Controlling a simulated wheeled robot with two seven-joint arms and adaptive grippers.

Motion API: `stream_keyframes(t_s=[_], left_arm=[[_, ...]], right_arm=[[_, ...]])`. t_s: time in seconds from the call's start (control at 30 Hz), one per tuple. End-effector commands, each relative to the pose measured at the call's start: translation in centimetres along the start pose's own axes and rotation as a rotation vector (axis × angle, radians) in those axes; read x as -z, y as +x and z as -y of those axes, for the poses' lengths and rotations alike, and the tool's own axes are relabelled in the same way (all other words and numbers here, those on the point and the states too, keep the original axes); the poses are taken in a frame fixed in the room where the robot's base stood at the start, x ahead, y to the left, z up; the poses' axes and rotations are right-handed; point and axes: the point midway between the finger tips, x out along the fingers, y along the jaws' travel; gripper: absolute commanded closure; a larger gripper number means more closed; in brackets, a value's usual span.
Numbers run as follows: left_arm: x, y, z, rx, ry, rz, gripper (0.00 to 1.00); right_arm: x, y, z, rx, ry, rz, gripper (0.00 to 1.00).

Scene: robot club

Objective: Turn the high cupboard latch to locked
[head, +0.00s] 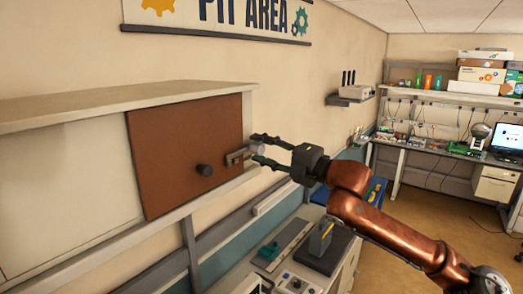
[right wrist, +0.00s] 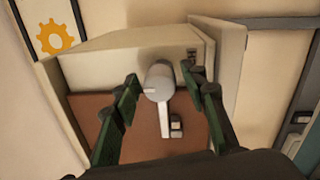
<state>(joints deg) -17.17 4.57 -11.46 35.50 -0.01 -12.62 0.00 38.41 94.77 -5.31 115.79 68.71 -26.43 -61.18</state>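The high cupboard (head: 60,185) is on the wall at the left of the head view, with a brown door (head: 165,150). A grey latch (head: 238,156) sits at the door's right edge, and it also shows in the right wrist view (right wrist: 158,82) as a round hub with a lever. My left gripper is out of view.
Below the cupboard is a bench with a grey machine (head: 320,243) and small items. A small wall shelf (head: 350,97) is beyond my right arm. A desk with a laptop (head: 507,140) stands at the back right. The floor in between looks clear.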

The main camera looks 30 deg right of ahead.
Motion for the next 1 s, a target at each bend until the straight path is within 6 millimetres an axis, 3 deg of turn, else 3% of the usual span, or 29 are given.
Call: stream_keyframes(t_s=[0.43, 1.0], left_arm=[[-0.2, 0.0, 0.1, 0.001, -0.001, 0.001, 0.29], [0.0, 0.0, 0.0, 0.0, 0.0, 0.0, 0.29]], right_arm=[[-0.1, -0.3, 0.1, 0.001, 0.003, 0.002, 0.56], [0.0, -3.0, 0.2, 0.005, 0.001, 0.0, 0.56]])
